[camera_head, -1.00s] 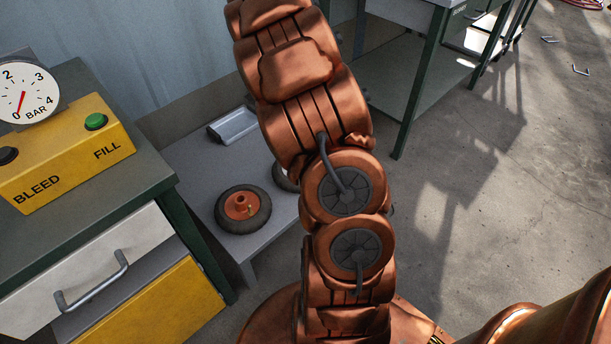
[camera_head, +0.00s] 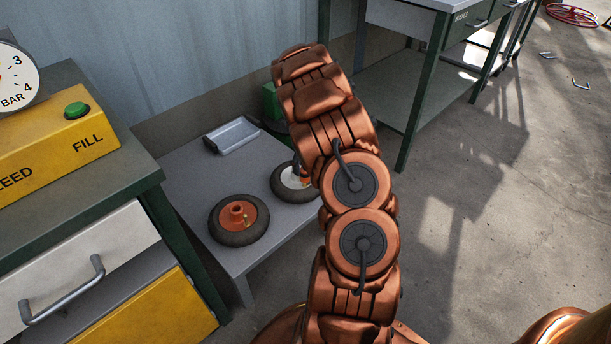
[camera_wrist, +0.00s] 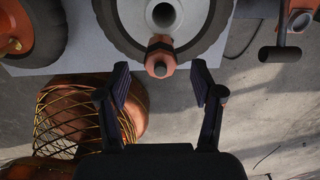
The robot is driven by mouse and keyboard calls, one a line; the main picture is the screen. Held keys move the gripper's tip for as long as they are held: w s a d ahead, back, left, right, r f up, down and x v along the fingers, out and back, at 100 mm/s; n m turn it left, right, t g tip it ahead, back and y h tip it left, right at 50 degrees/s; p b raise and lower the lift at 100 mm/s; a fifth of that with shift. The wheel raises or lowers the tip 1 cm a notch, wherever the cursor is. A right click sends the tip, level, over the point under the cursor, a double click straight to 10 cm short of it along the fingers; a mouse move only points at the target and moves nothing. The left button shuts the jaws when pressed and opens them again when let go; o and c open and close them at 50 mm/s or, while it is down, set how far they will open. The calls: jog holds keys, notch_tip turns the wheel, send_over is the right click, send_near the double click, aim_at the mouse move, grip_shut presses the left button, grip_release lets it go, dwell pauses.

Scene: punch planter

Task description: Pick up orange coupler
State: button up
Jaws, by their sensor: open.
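The orange coupler (camera_wrist: 160,56) is in the upper middle of the wrist view, in front of a dark-tyred wheel with a pale hub (camera_wrist: 160,14). My gripper (camera_wrist: 160,72) is open, with one dark finger on each side below the coupler. The coupler lines up with the gap between the fingertips, and no finger visibly touches it. In the head view, the pale-hub wheel (camera_head: 283,184) is partly covered by my arm. A small orange bit shows beside its hub, and most of my gripper is hidden there.
A wheel with an orange hub (camera_head: 238,220) lies left on the low grey bench (camera_head: 195,180). A grey tray (camera_head: 232,135) is behind it. The workbench with the yellow BLEED/FILL box (camera_head: 60,145) stands at left. Open floor lies at right.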

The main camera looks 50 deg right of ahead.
notch_tip(320, 180, down, 4)
jog(key=shift+f+b, duration=0.2)
jog(key=shift+b, duration=0.4)
jog(key=shift+c, duration=0.2)
grip_shut()
